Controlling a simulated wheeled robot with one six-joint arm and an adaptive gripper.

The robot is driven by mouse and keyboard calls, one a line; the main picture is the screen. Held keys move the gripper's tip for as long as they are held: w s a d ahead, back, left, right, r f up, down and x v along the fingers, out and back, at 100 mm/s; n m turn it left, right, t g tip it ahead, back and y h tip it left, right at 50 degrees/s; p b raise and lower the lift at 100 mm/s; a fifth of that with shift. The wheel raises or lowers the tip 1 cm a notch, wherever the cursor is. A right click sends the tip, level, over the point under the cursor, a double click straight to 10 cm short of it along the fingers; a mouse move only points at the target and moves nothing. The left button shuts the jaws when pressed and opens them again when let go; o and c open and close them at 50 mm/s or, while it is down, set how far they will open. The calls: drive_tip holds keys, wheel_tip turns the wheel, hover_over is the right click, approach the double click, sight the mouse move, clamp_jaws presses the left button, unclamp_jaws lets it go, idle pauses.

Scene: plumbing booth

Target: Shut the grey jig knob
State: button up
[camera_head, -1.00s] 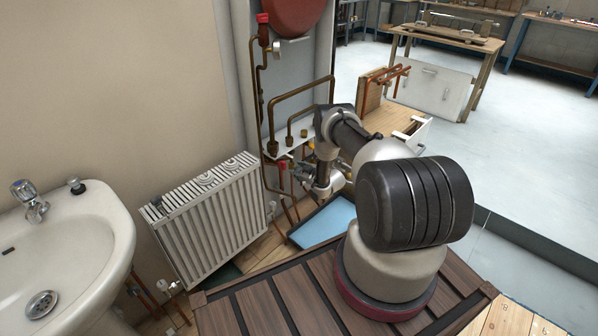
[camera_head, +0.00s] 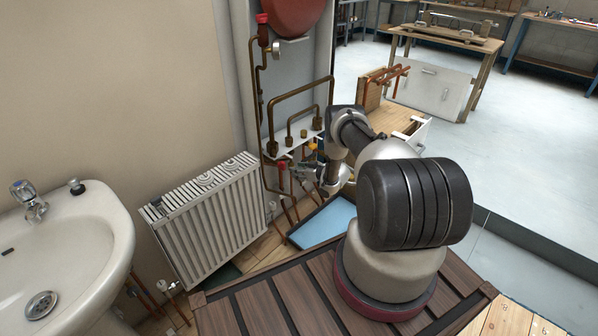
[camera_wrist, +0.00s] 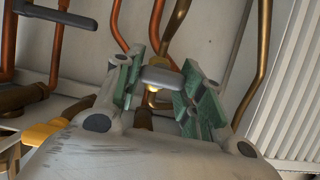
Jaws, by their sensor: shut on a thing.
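The grey knob (camera_wrist: 160,77) shows in the wrist view as a small flat handle on a yellowish brass stem, among copper pipes. My gripper (camera_wrist: 163,84) has its green-padded fingers on both sides of the knob and is shut on it. In the head view my gripper (camera_head: 300,172) reaches left to the pipework under the boiler panel. The knob cannot be made out there, being small and partly behind the gripper.
Copper pipes (camera_wrist: 263,55) run close around the gripper. Another dark handle (camera_wrist: 55,14) lies at upper left in the wrist view. A white radiator (camera_head: 213,220) stands left of the pipes, and a blue-lined tray (camera_head: 325,222) lies below.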

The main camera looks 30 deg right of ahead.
drive_tip(key=o, duration=1)
drive_tip(key=v, duration=1.2)
drive_tip(key=shift+f, duration=0.1)
